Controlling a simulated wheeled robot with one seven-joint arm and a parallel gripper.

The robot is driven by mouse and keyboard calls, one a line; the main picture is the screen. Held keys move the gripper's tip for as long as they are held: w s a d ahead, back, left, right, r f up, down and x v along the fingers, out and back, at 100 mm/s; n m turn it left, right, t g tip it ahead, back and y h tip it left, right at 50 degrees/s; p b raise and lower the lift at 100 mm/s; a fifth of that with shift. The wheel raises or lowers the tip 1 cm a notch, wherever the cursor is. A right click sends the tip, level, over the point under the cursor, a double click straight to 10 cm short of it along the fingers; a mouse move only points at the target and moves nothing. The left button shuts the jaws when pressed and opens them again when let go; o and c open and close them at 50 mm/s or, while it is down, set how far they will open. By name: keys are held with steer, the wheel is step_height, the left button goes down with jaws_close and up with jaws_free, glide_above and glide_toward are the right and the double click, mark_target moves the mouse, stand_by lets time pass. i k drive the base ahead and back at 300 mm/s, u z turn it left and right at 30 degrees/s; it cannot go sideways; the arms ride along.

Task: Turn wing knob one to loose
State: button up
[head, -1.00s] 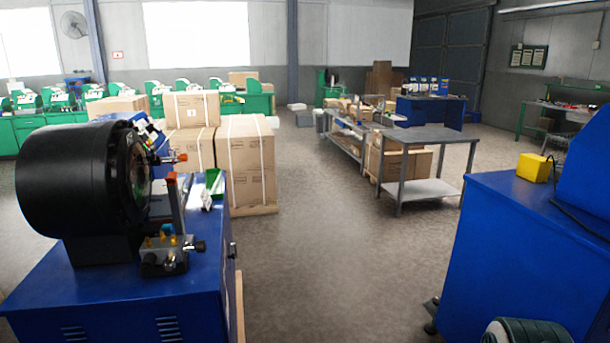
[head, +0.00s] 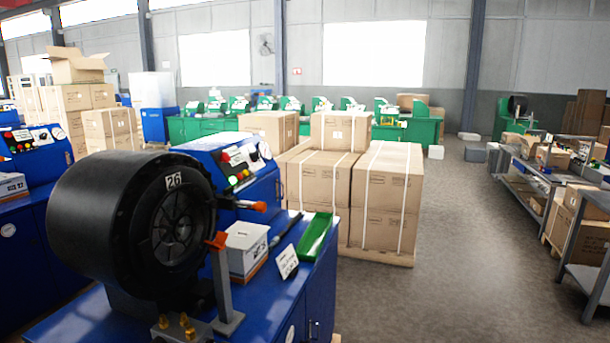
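No part is clearly readable as wing knob one. A crimper's black round head (head: 130,215), marked 26, stands large at the left on a blue cabinet (head: 290,285). A grey upright post (head: 223,285) in front of it carries a small orange piece (head: 217,241); its shape is too small to tell. A rod with an orange end (head: 258,206) sticks out to the right of the head. Small brass-coloured parts (head: 178,324) sit on a grey block at the bottom edge, partly cut off. My gripper is not in view.
A white box (head: 246,250), a small card (head: 285,262) and a green tray (head: 315,237) lie on the cabinet top. Strapped cartons (head: 385,195) stand behind it. Open floor (head: 465,260) lies to the right, before a grey table (head: 588,275) at the edge.

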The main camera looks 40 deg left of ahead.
mark_target(227, 192)
steer(key=u, duration=0.3)
steer(key=i, duration=1.6)
steer(key=u, duration=1.4)
steer(key=i, duration=0.75)
steer(key=u, duration=0.95)
